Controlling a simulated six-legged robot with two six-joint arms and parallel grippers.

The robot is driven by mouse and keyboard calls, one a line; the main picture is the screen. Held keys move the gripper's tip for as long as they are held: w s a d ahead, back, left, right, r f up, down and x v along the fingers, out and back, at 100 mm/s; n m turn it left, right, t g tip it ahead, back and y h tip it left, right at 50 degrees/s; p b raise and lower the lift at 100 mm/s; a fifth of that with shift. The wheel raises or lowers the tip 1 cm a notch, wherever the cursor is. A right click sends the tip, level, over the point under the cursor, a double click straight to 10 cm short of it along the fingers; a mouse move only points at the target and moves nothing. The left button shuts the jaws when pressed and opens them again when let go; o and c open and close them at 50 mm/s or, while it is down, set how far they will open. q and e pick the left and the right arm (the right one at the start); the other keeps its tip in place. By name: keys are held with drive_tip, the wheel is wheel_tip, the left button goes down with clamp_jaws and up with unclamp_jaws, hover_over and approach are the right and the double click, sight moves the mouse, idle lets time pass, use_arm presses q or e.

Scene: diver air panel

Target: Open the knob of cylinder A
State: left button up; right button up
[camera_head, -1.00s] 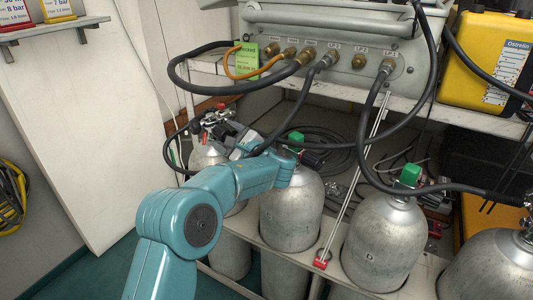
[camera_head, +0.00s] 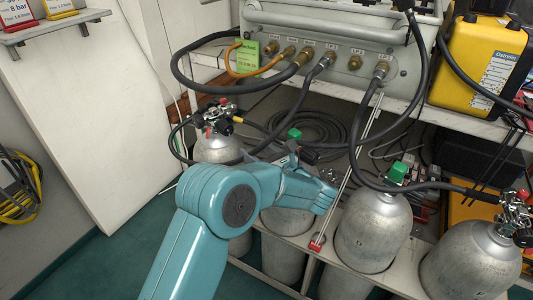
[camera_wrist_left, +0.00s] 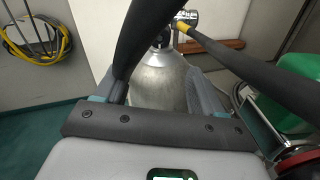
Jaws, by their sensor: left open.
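The leftmost grey cylinder (camera_head: 215,150) carries a valve with red and black parts (camera_head: 217,115) on its top. No letter A can be read on any cylinder. My left gripper (camera_head: 268,152) is right of that cylinder, partly hidden by my own arm. In the left wrist view its two fingers (camera_wrist_left: 158,85) are apart and empty. A grey cylinder (camera_wrist_left: 160,78) shows beyond and between them, with a dark hose crossing in front. Two other cylinders have green knobs, one behind my wrist (camera_head: 295,134) and one further right (camera_head: 398,173). My right gripper is not in view.
Black hoses (camera_head: 330,95) hang from the panel (camera_head: 335,60) above the cylinders. A thin rod with a red end (camera_head: 316,246) stands slanted beside my forearm. Another cylinder (camera_head: 470,260) stands at the right. The floor at lower left is clear.

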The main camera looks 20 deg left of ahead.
use_arm(q)
drive_tip(key=v, duration=0.3)
drive_tip(key=shift+s+d, duration=0.1)
drive_tip(key=shift+d, duration=0.1)
drive_tip(key=shift+d+f, duration=0.1)
idle(0.4)
